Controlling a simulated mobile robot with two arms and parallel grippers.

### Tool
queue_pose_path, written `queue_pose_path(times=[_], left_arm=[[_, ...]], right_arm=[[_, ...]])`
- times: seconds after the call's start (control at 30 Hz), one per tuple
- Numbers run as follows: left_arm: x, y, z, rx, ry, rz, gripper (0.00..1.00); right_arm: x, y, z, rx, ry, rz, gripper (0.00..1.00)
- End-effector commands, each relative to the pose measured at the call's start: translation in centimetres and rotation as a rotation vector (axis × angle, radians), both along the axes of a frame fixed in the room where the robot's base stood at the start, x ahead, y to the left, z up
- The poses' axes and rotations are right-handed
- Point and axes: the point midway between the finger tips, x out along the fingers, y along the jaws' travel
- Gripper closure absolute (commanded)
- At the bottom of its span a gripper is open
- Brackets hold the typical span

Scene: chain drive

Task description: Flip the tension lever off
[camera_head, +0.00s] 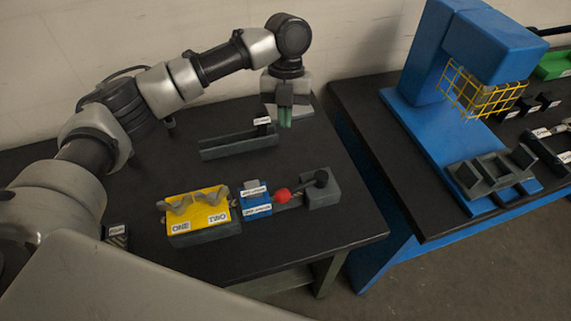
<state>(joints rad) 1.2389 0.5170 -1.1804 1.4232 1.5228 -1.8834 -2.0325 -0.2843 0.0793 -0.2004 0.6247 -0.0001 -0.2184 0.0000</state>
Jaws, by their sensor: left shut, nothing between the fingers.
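My left gripper (285,117) points down at the back of the black table, shut and empty, with greenish fingertips. It is above and behind the fixtures, apart from them. A red ball knob (282,195) sits beside a blue block (256,206) with white labels too small to read. To its right is a grey block (322,193) with a black ball-ended handle (321,178). I cannot tell for sure which of these is the tension lever, or its setting. My right gripper is not in view.
A yellow block (197,212) marked ONE and TWO holds grey pieces. A dark open tray (225,148) lies behind. A small labelled block (116,233) is at left. On the right table stands a blue press (497,44) with a yellow cage (480,93). A gap separates the tables.

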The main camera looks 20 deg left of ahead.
Motion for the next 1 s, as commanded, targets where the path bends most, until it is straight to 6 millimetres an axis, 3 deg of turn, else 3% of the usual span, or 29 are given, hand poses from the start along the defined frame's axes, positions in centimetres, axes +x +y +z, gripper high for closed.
queue_pose_path(times=[0.1,0.23,0.37,0.57,0.77,1.0], left_arm=[[0.0,0.0,0.0,0.000,-0.001,0.001,1.00],[-0.1,0.0,-0.3,0.001,-0.001,0.001,1.00],[-0.6,-0.1,-1.6,0.001,0.001,0.001,1.00],[-1.8,-0.4,-5.3,0.001,0.003,0.002,1.00],[-3.0,-0.7,-9.4,0.002,0.003,0.001,1.00],[-6.0,-1.4,-10.0,0.000,-0.002,0.000,1.00]], right_arm=[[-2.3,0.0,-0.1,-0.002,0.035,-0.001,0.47],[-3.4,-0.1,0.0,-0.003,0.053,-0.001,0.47],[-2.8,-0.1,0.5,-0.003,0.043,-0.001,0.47],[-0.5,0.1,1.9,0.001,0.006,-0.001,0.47],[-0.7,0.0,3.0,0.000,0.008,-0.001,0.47],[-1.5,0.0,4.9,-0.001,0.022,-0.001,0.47]])
